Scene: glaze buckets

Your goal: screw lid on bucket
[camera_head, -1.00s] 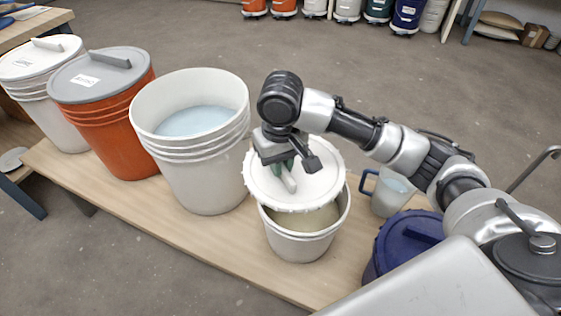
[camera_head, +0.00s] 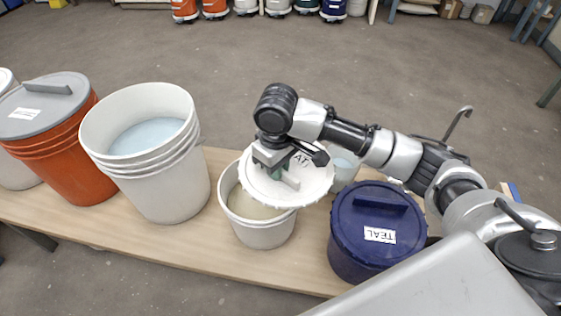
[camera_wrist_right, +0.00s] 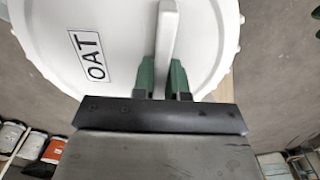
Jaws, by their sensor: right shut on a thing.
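A white lid (camera_head: 312,184) with a bar handle and an "OAT" label is held by my right gripper (camera_head: 284,172). The lid also shows in the right wrist view (camera_wrist_right: 125,40), where the green fingers (camera_wrist_right: 163,80) are closed on its handle. The small white bucket (camera_head: 262,236) stands open on the table below, with cream-coloured glaze inside. The lid hangs above the bucket, shifted to the right, and covers only part of its mouth. Whether the lid touches the rim is hard to tell. My left gripper is not in view.
A larger open white bucket (camera_head: 168,190) with pale blue liquid stands to the left, beside a lidded orange bucket (camera_head: 72,170). A lidded blue "TEAL" bucket (camera_head: 352,258) and a jug (camera_head: 345,166) stand to the right on the wooden table (camera_head: 195,245).

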